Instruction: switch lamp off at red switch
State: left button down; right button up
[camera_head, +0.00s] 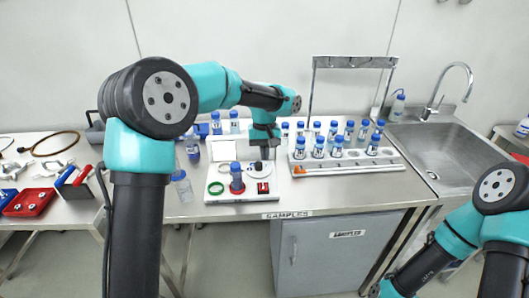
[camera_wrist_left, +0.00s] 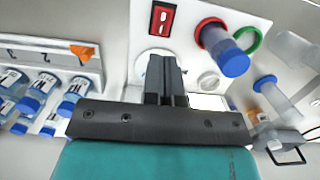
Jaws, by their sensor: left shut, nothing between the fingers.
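The red switch (camera_head: 263,188) is a small rocker on the front right of a white board (camera_head: 240,196) on the bench. In the left wrist view the red switch (camera_wrist_left: 161,20) sits at the top, just beyond my fingertips, with white marks on it. My left gripper (camera_head: 262,160) is shut and empty, pointing down over the board behind the switch. Its fingers (camera_wrist_left: 167,70) are together and appear apart from the switch. They partly cover a round white disc (camera_wrist_left: 146,64) on the board. I cannot tell which part is the lamp. My right gripper is not visible.
A blue-capped vial (camera_head: 237,178) stands in the board beside a green ring (camera_head: 215,188). A rack (camera_head: 345,168) of several blue-capped vials is to the right, below a metal frame (camera_head: 355,62). A clear bottle (camera_head: 183,188) stands left of the board. A sink (camera_head: 450,150) is far right.

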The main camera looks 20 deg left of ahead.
aim_at(265, 188)
pick_arm(q)
jog(key=f, duration=0.3)
jog(key=s+f, duration=0.1)
jog(key=f, duration=0.7)
jog(key=shift+s+d, duration=0.25)
jog(key=shift+s, duration=0.05)
